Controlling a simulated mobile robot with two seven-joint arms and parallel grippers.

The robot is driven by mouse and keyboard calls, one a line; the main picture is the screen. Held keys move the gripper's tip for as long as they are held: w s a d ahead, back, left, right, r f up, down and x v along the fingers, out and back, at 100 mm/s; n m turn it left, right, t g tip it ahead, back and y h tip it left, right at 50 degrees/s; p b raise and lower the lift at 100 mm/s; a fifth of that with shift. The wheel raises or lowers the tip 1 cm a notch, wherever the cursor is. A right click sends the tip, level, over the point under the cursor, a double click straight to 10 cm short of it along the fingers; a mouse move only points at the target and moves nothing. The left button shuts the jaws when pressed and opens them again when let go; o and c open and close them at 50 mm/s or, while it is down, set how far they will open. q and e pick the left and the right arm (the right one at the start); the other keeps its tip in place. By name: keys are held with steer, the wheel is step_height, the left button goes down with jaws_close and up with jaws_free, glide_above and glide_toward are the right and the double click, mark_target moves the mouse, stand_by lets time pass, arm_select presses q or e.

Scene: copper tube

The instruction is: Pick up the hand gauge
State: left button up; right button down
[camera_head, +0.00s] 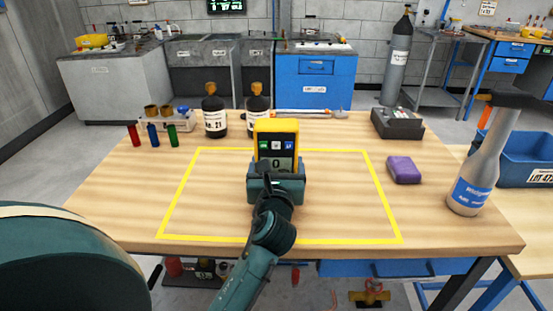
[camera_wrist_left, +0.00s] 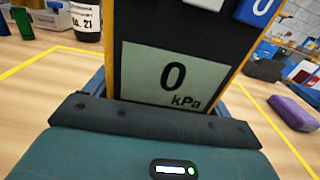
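The hand gauge (camera_head: 276,140) is a yellow-framed meter with a dark face and a grey display, upright near the middle of the table. Its display reads 0 kPa in the left wrist view (camera_wrist_left: 172,75). My left gripper (camera_head: 277,172) is right in front of its lower part, and the gauge fills the space just beyond the gripper's palm. Small bits of the fingers show close along both sides of the gauge. The finger contact and the gauge's bottom are hidden, so I cannot tell whether it is gripped or resting on the table. My right gripper is not in view.
A yellow taped rectangle (camera_head: 180,195) marks the wooden table. Two dark bottles (camera_head: 215,118), small coloured cylinders (camera_head: 153,134) and a rack stand behind left. The taped area beside the gauge is clear.

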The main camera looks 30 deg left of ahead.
arm_select(q)
steer(key=shift+r, duration=0.1)
steer(key=c, duration=0.9)
